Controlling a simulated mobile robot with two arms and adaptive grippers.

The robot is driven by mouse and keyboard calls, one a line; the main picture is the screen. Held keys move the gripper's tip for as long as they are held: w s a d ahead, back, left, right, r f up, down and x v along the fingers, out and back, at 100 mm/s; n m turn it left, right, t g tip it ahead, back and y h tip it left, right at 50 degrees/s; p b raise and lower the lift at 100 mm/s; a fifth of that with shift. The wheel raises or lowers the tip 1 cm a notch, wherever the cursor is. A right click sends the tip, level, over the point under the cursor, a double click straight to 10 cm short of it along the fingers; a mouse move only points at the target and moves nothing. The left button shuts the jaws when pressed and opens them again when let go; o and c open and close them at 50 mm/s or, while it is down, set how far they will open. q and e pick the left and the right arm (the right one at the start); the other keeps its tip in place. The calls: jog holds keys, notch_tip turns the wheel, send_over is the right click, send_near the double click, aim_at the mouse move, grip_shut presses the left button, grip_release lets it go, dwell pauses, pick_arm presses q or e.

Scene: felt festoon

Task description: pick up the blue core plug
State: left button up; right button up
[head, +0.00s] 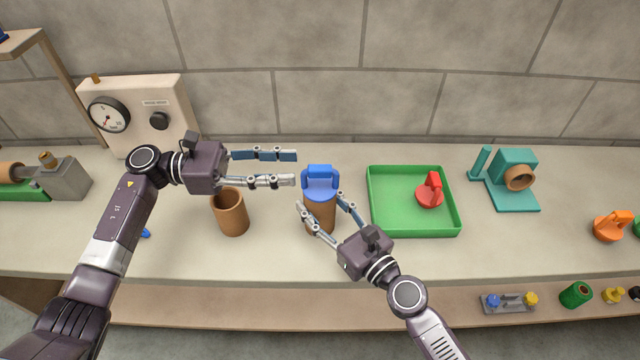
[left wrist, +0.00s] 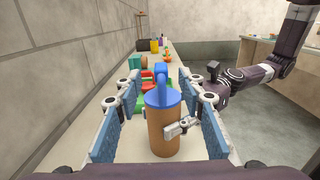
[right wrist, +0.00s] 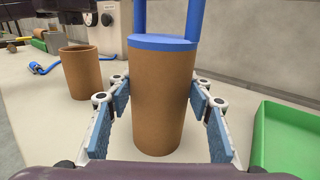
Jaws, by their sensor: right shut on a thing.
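The blue core plug (head: 320,182) has a loop handle and a round disc. It sits in the top of a brown cardboard core (head: 319,216) that stands upright on the bench. My right gripper (head: 320,203) is shut on this core from the front, one finger on each side, as the right wrist view shows (right wrist: 160,100). My left gripper (head: 296,168) is open and empty, just left of the plug. In the left wrist view the plug (left wrist: 162,97) appears between the open fingers, ahead of them.
A second, open brown core (head: 230,212) stands to the left. A green tray (head: 385,225) holding a red plug (head: 431,190) lies close on the right. A teal fixture (head: 512,180) stands beyond it. A gauge box (head: 140,110) is at the back left. A lower shelf (head: 200,310) runs along the front.

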aim_at(320, 167)
pick_arm(q)
jog(key=d, duration=0.7)
jog(key=shift+d+f, duration=0.2)
jog(key=shift+d, duration=0.1)
jog(key=shift+c, duration=0.3)
grip_shut()
